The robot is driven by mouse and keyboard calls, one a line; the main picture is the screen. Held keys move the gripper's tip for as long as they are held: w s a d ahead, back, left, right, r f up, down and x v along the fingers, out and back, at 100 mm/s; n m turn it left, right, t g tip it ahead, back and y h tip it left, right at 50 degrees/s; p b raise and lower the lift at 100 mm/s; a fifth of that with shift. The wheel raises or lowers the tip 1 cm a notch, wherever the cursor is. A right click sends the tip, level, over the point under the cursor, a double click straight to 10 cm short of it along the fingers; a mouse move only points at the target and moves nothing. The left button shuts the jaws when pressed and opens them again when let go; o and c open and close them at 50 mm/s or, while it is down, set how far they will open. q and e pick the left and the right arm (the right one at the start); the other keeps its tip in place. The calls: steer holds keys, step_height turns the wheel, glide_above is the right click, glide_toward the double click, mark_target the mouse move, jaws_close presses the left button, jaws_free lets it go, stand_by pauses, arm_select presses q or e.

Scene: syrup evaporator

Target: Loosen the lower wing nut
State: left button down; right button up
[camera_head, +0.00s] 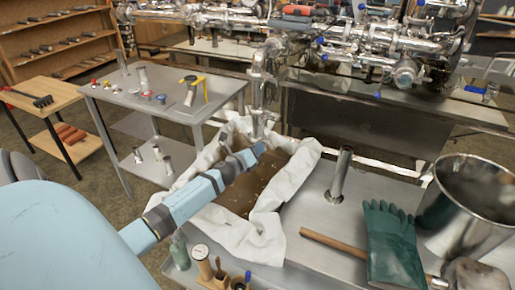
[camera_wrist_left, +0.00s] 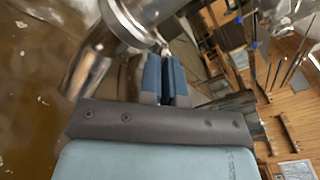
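A vertical steel pipe (camera_head: 258,92) with clamped joints hangs from the evaporator pipework over a cloth-lined pan. My left gripper (camera_head: 258,149) reaches in from the left to just below the pipe's lower end. In the left wrist view the blue fingers of my left gripper (camera_wrist_left: 165,60) are nearly together, right at a round steel clamp or flange (camera_wrist_left: 135,20). A small metal piece (camera_wrist_left: 165,51), seemingly the lower wing nut, shows between the fingertips. Most of it is hidden by the fingers. My right gripper is not in view.
The white cloth (camera_head: 265,225) lines a pan of brown liquid (camera_head: 240,192) below my arm. A steel tube (camera_head: 340,175), green glove (camera_head: 392,245), wooden handle (camera_head: 350,250) and bucket (camera_head: 460,215) stand or lie to the right. A grey side table (camera_head: 215,100) is at the left.

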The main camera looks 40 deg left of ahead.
arm_select(q)
steer(key=shift+f+n+p, duration=0.15)
steer(key=shift+n+p, duration=2.4)
steer(key=shift+n, duration=3.7)
steer(key=shift+f+n+p, duration=0.1)
steer(key=shift+n+p, duration=2.45)
steer(key=shift+n, duration=3.7)
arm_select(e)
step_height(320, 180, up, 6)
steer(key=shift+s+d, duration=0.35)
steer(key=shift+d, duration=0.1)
arm_select(q)
steer(key=c, duration=1.6)
jaws_free()
